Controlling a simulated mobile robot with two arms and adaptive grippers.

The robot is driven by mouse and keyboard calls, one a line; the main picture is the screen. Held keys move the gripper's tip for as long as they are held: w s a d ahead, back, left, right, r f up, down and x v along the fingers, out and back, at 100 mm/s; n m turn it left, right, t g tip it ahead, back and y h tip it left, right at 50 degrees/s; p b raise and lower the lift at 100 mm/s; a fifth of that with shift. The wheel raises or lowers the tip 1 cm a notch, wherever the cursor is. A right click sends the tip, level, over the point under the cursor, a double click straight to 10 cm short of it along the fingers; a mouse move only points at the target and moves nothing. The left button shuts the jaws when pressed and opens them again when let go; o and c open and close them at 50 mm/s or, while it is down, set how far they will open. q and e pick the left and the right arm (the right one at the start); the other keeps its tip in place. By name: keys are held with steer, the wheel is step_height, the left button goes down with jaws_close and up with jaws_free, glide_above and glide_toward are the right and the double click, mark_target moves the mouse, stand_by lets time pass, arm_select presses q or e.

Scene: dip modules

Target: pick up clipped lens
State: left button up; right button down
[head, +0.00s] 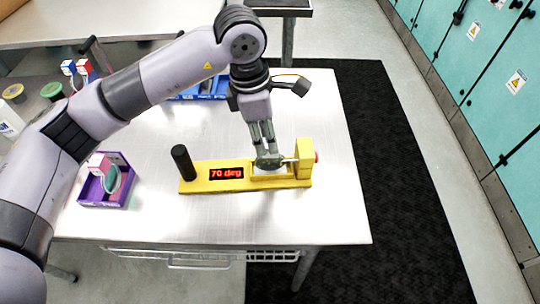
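My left gripper (267,155) reaches down from above over the bath of a yellow device (218,187) on the table. Its two fingers are close together, and their tips meet a dark grey-green rounded piece (269,163), which may be the clipped lens. From this view I cannot tell whether the fingers are closed on it. Part of the pale bath (270,172) below is covered by this piece. My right gripper is out of view.
The device has a red "70 deg" display (226,173) and a black upright post (183,162). A purple tray (105,203) at left holds a pink-white box and a teal disc. Blue bins (213,92) stand behind my arm. The table's front right is clear.

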mark_target(272, 169)
arm_select(q)
steer(key=f, duration=0.3)
steer(key=shift+w+d+f+p, duration=0.1)
steer(key=shift+d+f+p, duration=0.15)
steer(key=shift+p, duration=0.1)
steer(key=shift+d+f+p, duration=0.1)
steer(key=shift+f+p, duration=0.35)
steer(key=f+p, duration=0.1)
steer(key=f, duration=0.2)
steer(key=shift+w+d+f+p, duration=0.1)
steer(key=shift+d+f+p, duration=0.2)
steer(key=shift+d+p, duration=0.05)
steer(key=shift+f, duration=0.4)
steer(key=shift+c, duration=0.2)
jaws_close()
